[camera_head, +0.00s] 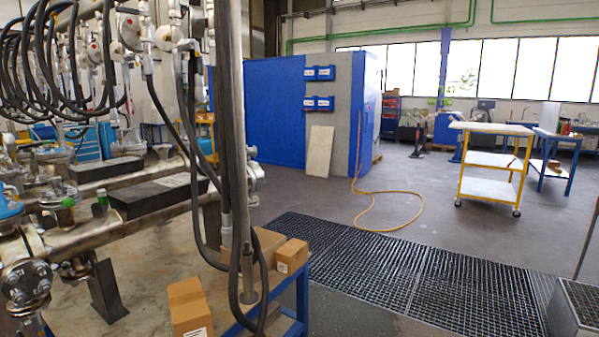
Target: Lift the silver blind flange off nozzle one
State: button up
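Steel vessels and pipes with bolted flanges fill the left side of the head view. A silver bolted flange (27,283) sits at the end of a horizontal pipe at the lower left. Another silver flange (255,177) shows at the far end of a pipe behind the black hoses. I cannot tell which of these, if any, is the blind flange on nozzle one, as no number is readable. My gripper is not in view.
Black hoses (191,110) hang in front of the pipework. Cardboard boxes (188,309) stand on the blue-framed table (135,318). A floor grating (400,275) and open floor lie to the right. A yellow cart (490,160) stands farther back.

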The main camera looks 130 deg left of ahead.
aim_at(56, 182)
jog(key=k+u, duration=0.15)
jog(key=u, duration=4.9)
jog(key=k+l+u, duration=0.1)
jog(key=u, duration=0.15)
jog(key=i+l+u, duration=0.45)
jog(key=l, duration=0.2)
jog(key=i+l+u, duration=0.2)
jog(key=l, duration=0.2)
jog(key=i+l+u, duration=0.2)
jog(key=l, duration=0.25)
